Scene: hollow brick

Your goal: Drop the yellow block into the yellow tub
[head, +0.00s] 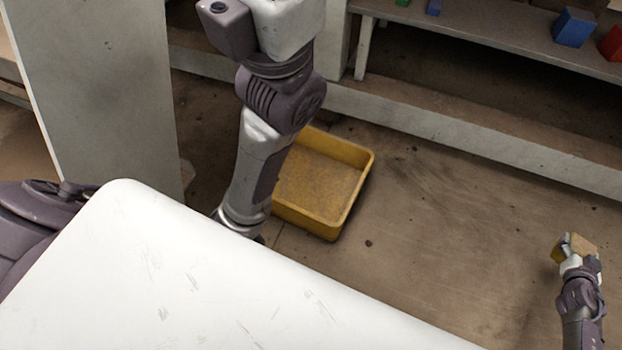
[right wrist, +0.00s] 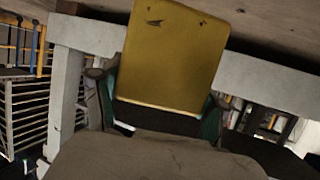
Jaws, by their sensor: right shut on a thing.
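The yellow block (head: 582,244) is held by my right gripper (head: 570,253) at the right of the head view. In the right wrist view the yellow block (right wrist: 172,50) stands out between the fingers of the right gripper (right wrist: 165,108), which are shut on it. The yellow tub (head: 308,217) rests on the floor in the middle of the head view, well to the left of the block. It looks empty, and an arm link of mine covers its left side. My left gripper does not show.
A low shelf (head: 480,45) runs along the back. A blue block (head: 574,27) and a red block (head: 612,44) sit on it, with small green and blue pieces further left. A pale upright panel (head: 110,90) stands at the left. The floor (head: 450,220) between tub and right gripper is clear.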

